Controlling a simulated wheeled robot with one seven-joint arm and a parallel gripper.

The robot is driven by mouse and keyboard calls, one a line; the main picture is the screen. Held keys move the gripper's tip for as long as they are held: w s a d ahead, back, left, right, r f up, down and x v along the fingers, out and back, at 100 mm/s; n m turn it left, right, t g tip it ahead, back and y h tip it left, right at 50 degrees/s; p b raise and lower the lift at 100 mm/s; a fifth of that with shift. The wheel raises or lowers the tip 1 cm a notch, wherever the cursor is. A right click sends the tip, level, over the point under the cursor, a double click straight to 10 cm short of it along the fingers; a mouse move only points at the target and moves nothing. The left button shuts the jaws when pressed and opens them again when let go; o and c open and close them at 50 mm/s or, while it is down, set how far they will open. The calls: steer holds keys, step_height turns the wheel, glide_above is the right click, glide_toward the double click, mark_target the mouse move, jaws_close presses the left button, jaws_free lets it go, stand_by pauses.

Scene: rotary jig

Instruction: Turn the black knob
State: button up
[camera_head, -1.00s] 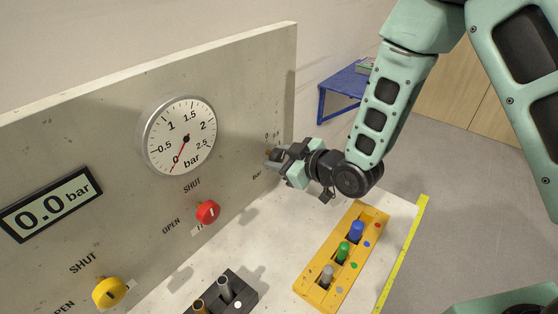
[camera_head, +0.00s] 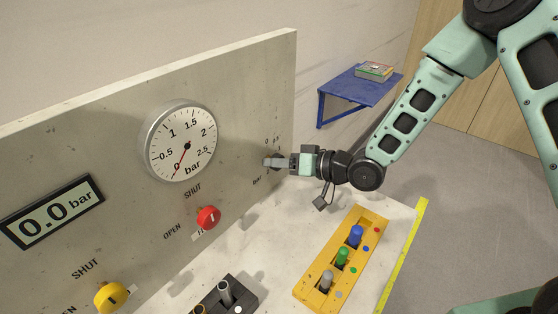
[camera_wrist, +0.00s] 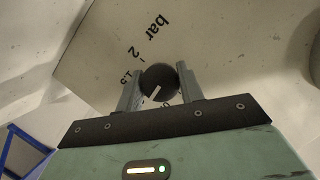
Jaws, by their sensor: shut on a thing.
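The black knob (camera_wrist: 159,83) is on the grey panel, inside a printed scale in bar, and a white pointer line shows on its face. My gripper (camera_wrist: 160,88) has one finger on each side of the knob and is shut on it. In the head view my gripper (camera_head: 270,162) reaches the panel near its right edge, and its fingers largely hide the knob there. The round gauge (camera_head: 181,141) has its red needle at 0, and the digital display (camera_head: 52,211) reads 0.0 bar.
A red knob (camera_head: 208,217) and a yellow knob (camera_head: 110,296) sit on the panel with OPEN and SHUT labels. A yellow block (camera_head: 318,283) with coloured pegs and a black block (camera_head: 240,293) stand on the table. A blue shelf (camera_head: 350,91) is behind.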

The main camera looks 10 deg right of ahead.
steer(key=shift+m, duration=0.4)
steer(key=shift+g+y, duration=0.3)
steer(key=shift+y, duration=0.1)
steer(key=o, duration=1)
steer(key=shift+d, duration=0.1)
steer(key=b+v, duration=0.1)
steer(key=v, duration=1.6)
steer(key=shift+s+b, duration=0.25)
steer(key=shift+b, duration=0.1)
